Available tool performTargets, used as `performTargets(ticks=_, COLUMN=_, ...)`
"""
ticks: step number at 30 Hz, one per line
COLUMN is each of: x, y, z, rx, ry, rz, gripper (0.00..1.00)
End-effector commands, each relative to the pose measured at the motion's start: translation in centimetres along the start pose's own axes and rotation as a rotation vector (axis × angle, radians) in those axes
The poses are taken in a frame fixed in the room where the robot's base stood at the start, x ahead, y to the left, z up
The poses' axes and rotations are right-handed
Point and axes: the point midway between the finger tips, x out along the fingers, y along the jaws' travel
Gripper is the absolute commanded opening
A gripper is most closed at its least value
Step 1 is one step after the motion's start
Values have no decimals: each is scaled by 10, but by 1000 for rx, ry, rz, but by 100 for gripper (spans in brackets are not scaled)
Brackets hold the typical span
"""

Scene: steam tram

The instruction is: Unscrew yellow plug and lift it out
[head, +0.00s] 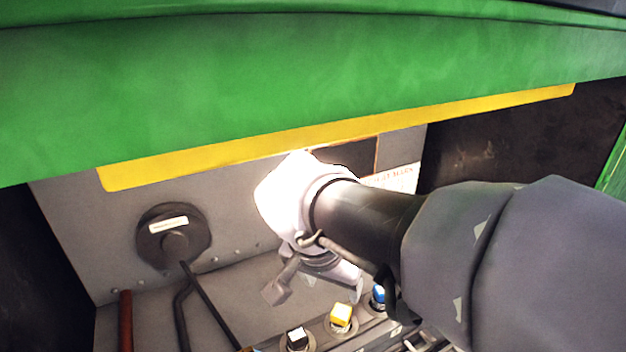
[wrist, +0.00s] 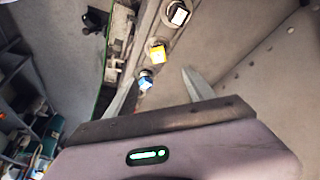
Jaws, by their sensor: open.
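The yellow plug (head: 341,315) has a square cap and sits in a round socket on a grey strip, between a white-topped plug and a blue one. In the wrist view the yellow plug (wrist: 157,54) lies just beyond the fingertips, between their lines. My gripper (head: 316,290) is open and empty, above and behind the row of plugs in the head view. In the wrist view my gripper (wrist: 159,80) has its fingers spread, with the left finger close to the blue plug in the picture. I see no contact with the yellow plug.
The white-topped plug (head: 296,338) and the blue plug (head: 378,294) flank the yellow one closely. A black round fitting (head: 174,236) with pipes is on the back wall. A green panel with a yellow edge (head: 340,132) overhangs my arm. Grey floor beside the strip is bare.

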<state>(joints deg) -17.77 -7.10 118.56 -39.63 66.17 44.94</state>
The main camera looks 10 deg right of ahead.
Motion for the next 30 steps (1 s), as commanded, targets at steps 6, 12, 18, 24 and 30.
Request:
performTargets(ticks=6, x=50, y=1, z=3, rx=3, ry=-4, rz=6, gripper=63)
performTargets(ticks=12, x=107, y=1, z=3, rx=2, ry=-4, rz=5, gripper=63)
performTargets(ticks=18, x=153, y=1, z=3, rx=2, ry=-4, rz=2, gripper=63)
performTargets(ticks=24, x=174, y=1, z=2, rx=2, ry=-2, rz=0, gripper=63)
performTargets(ticks=30, x=175, y=1, z=2, rx=2, ry=-2, rz=0, gripper=63)
